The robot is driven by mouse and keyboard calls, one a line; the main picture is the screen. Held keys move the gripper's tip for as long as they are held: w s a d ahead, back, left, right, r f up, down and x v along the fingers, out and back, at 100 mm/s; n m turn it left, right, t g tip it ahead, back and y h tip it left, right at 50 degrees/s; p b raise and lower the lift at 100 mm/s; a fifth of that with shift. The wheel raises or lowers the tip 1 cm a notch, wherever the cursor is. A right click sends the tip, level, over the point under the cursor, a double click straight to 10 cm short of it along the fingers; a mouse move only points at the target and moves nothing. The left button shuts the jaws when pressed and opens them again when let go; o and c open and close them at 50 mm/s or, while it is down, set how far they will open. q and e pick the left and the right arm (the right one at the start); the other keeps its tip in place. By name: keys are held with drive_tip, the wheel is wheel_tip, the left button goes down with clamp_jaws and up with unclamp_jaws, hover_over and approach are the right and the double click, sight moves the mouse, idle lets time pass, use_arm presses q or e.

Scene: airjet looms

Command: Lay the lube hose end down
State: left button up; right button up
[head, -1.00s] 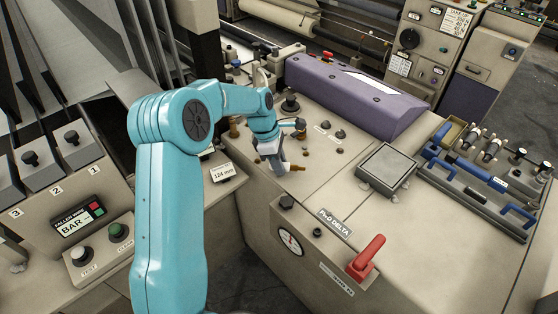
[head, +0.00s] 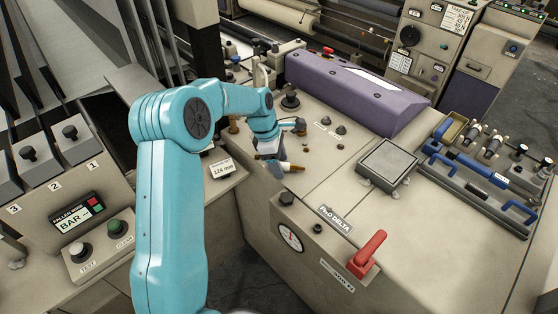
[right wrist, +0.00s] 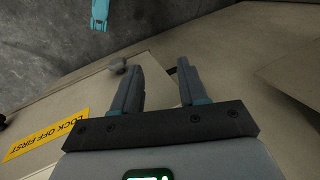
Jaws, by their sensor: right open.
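My left gripper (head: 284,150) hangs over the near left part of the loom's beige top, left of the grey square pad. A small brass-coloured piece (head: 293,167), probably the lube hose end, sticks out to the right at its lower finger, close above or on the top. I cannot make out the hose itself, and the arm hides much of the jaws, so their grip is unclear. My right gripper (right wrist: 158,85) shows in the right wrist view with fingers apart and nothing between them.
A purple cover (head: 355,90) stands behind. The grey square pad (head: 387,162), a red lever (head: 367,254) and a blue tool tray (head: 480,180) are to the right. Small knobs (head: 340,130) stand near the left gripper. A yellow label (right wrist: 46,135) shows in the right wrist view.

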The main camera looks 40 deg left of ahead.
idle(0.3)
use_arm(q)
drive_tip(key=o, duration=0.6)
drive_tip(key=shift+c, duration=0.2)
wheel_tip(320, 180, up, 7)
drive_tip(key=p, duration=0.5)
drive_tip(key=shift+r+p, duration=0.1)
drive_tip(key=shift+p, duration=0.3)
drive_tip(key=shift+s, duration=0.15)
